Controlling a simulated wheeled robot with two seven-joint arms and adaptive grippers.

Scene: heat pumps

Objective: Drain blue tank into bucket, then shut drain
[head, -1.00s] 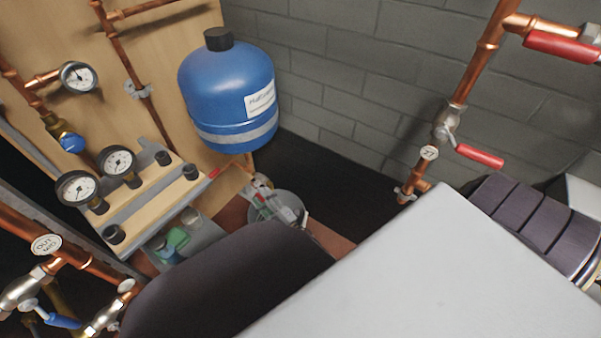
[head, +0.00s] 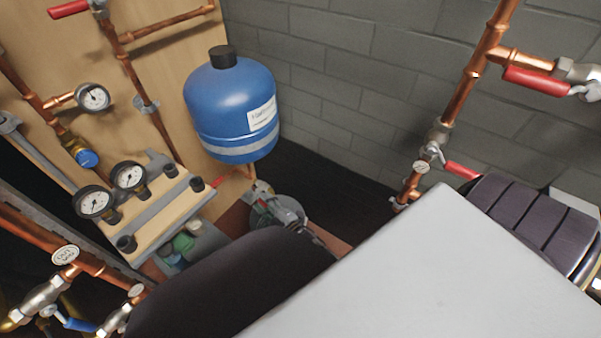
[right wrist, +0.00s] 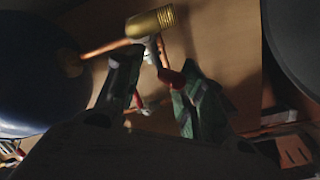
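The blue tank (head: 232,105) with a black cap hangs against the wooden board in the head view. It fills the left of the right wrist view (right wrist: 35,75). A grey bucket (head: 262,218) stands below it, partly hidden by my right gripper (head: 286,210). In the right wrist view, a copper pipe (right wrist: 108,48) runs from the tank to the drain valve with a brass end (right wrist: 150,22) and a red handle (right wrist: 171,79). My right gripper (right wrist: 160,72) is open, its fingers apart around the handle's end; contact is unclear. My left gripper is out of view.
A large light-grey box (head: 420,275) fills the lower right. Copper pipes with red-handled valves (head: 537,80) stand at the right. Gauges (head: 95,202) and pipes crowd the left. A block wall (head: 340,90) closes the back.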

